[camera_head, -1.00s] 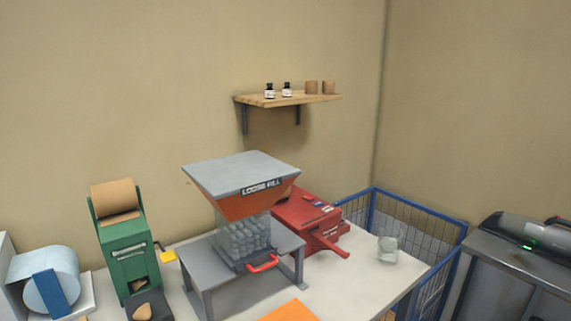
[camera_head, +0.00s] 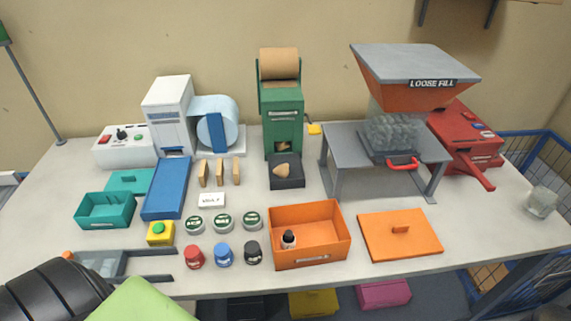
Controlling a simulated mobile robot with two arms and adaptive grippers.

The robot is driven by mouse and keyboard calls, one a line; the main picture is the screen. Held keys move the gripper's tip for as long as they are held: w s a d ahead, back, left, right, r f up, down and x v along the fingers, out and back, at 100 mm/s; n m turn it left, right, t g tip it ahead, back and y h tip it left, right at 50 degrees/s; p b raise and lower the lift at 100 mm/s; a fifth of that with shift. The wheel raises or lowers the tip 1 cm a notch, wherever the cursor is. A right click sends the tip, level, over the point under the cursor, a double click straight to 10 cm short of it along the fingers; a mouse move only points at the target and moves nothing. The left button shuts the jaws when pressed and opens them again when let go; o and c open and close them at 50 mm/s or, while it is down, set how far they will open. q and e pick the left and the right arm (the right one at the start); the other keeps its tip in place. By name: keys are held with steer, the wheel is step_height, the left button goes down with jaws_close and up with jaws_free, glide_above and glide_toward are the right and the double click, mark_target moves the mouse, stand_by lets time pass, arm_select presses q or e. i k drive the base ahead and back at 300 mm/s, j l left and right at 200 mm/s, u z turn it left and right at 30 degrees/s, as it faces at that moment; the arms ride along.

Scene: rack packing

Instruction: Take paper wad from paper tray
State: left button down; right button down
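A crumpled brown paper wad (camera_head: 283,170) lies in the small black paper tray (camera_head: 287,184). The tray stands at the foot of the green paper dispenser (camera_head: 283,128), which carries a brown paper roll on top. Part of an arm of mine, black and ribbed with a light green piece beside it, shows at the lower left, well in front and left of the tray. No gripper fingertips are visible in this view.
An open orange box (camera_head: 337,218) with a small dark bottle stands in front of the tray, its orange lid (camera_head: 428,246) to the right. Several round tins and coloured jars stand left of the box. A grey stand (camera_head: 342,146) with the loose fill hopper (camera_head: 415,92) is at the right.

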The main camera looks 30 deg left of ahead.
mark_target(282, 170)
steer(key=k+j+z, duration=0.2)
steer(key=k+j, duration=0.5)
steer(key=k+j+z, duration=0.2)
steer(key=k+j, duration=0.35)
steer(key=k, duration=0.2)
